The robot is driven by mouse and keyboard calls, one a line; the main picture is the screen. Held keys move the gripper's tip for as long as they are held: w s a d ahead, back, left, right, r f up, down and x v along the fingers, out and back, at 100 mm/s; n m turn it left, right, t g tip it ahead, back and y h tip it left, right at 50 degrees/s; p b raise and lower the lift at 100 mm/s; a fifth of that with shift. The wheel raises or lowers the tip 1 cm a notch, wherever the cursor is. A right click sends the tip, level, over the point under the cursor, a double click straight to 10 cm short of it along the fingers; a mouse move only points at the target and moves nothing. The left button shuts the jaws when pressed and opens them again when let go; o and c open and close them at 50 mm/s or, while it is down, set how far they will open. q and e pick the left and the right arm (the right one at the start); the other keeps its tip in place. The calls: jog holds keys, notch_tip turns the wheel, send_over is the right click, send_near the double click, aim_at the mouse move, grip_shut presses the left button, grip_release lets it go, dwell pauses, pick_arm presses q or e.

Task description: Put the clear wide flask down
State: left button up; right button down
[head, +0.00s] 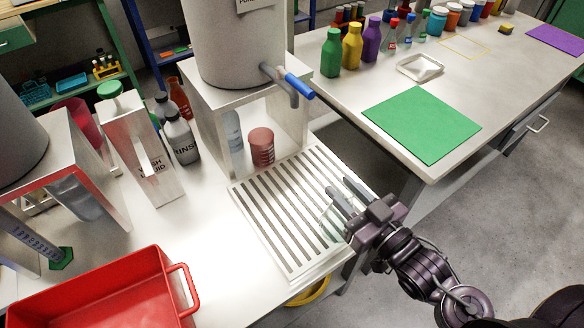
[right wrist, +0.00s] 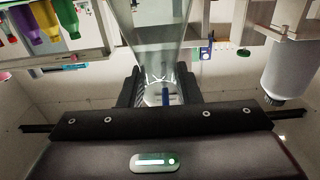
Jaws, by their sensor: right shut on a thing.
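The clear wide flask (head: 332,224) is a faint see-through shape at the right side of the slatted white rack (head: 290,273). My right gripper (head: 343,189) reaches in from the right and is shut on the flask. In the right wrist view the clear glass (right wrist: 160,45) rises from between the two dark fingers of the right gripper (right wrist: 160,88). The flask's outline is faint, and I cannot tell whether its base touches the slats. My left gripper is not in view.
The rack's slats are otherwise bare. A brown-red beaker (head: 261,147) stands behind it under a grey tank (head: 235,45) with a blue-handled tap (head: 299,86). A red tray (head: 100,293) is at lower left. A green mat (head: 421,124) lies on the right table.

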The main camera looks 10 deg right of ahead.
jog(key=f+p+x, duration=0.2)
jog(key=f+x, duration=0.1)
jog(key=x, duration=1.3)
jog(key=shift+w+f, duration=0.15)
jog(key=shift+w, duration=0.25)
jog(key=shift+a, duration=0.1)
jog(key=shift+f, duration=0.15)
jog(key=c, duration=1.1)
grip_release()
jog(key=shift+o, duration=0.2)
jog(key=v, duration=1.2)
jog(key=shift+b, duration=0.45)
